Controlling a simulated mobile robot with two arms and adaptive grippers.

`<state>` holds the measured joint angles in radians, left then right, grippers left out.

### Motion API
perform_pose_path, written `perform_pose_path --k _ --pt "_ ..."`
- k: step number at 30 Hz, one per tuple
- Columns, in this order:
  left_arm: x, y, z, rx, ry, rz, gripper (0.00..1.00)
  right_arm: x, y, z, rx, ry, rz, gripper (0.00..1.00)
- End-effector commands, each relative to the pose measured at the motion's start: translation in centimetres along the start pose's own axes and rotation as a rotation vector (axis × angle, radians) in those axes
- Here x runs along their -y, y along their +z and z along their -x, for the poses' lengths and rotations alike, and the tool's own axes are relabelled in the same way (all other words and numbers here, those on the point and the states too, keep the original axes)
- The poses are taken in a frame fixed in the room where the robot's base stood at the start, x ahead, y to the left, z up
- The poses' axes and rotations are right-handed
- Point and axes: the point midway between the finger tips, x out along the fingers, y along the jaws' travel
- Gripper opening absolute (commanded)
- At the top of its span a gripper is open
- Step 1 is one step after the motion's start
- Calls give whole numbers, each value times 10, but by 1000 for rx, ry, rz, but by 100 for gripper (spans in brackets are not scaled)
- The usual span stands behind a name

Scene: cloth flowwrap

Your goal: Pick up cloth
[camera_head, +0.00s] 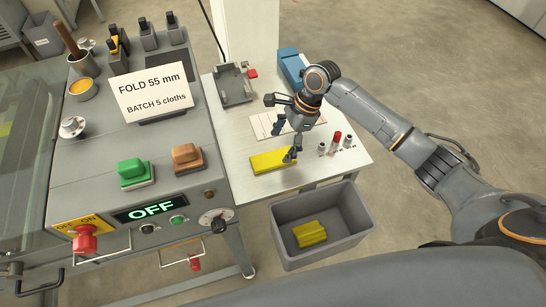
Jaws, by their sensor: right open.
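A folded yellow cloth (270,162) lies flat on the white table near its front left edge. My right gripper (283,143) is above the table, with its fingers apart and pointing down and left. One fingertip is close to the right end of this cloth; whether it touches cannot be told. Another yellow cloth (310,234) lies in the grey bin on the floor. My left gripper is not in view.
The grey bin (351,243) stands before the white table (335,167). Small bottles (336,137) stand at the table's right. A grey fixture (234,88) and a blue item (291,64) are behind. The machine (200,105) with an OFF display borders the left.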

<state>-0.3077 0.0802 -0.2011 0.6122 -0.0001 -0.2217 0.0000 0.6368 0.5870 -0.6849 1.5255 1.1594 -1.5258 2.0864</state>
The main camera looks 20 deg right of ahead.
Motion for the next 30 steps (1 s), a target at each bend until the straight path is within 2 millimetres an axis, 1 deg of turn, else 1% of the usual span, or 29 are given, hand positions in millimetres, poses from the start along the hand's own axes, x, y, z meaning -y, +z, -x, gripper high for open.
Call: perform_pose_path --k 1,3,6,9,11,17,18,21,24,30 --pt "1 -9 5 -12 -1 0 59 -1 2 -5 1 5 -1 79" --pt "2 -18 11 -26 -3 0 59 -2 4 -15 1 7 -1 79" --pt "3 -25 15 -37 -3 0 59 -2 4 -32 0 5 -1 79" --pt "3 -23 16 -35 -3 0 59 -2 4 -42 0 3 -1 79" --pt "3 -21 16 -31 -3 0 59 -2 3 -46 -1 3 -1 79" --pt "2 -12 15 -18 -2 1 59 -2 3 -47 -1 2 0 79" --pt "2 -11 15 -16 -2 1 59 -2 3 -47 -1 2 0 77" --pt "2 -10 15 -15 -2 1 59 -2 3 -47 -1 2 0 58" --pt "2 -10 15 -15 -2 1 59 -2 3 -47 -1 2 0 42" --pt "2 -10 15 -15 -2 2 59 -2 3 -47 -1 2 0 41"
